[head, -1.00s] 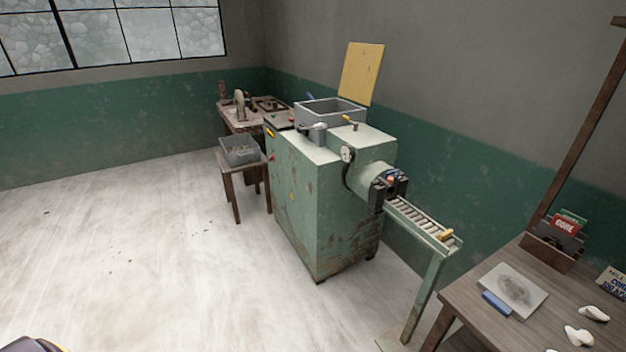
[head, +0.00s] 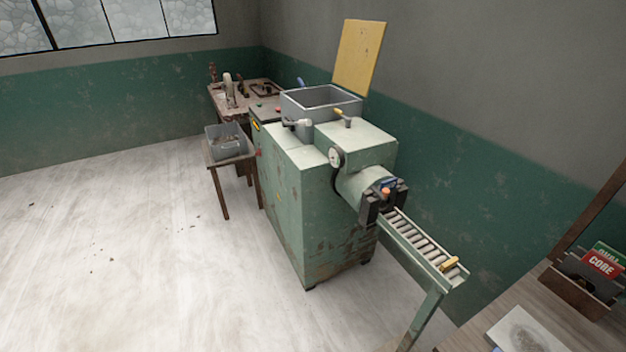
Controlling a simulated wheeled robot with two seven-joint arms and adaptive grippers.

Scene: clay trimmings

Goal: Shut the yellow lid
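The yellow lid (head: 359,58) stands raised, nearly upright, at the back of the grey hopper (head: 321,101). The hopper is open at the top and sits on the green machine (head: 318,195). The inside of the hopper shows only in part, and I cannot tell what it holds. Neither of my grippers shows in the head view.
A roller conveyor (head: 420,245) runs from the machine's nozzle toward the lower right. A wooden table (head: 545,290) stands at the right. A grey bin (head: 227,142) sits on a stool left of the machine. The pale floor (head: 150,250) at left is clear apart from small crumbs.

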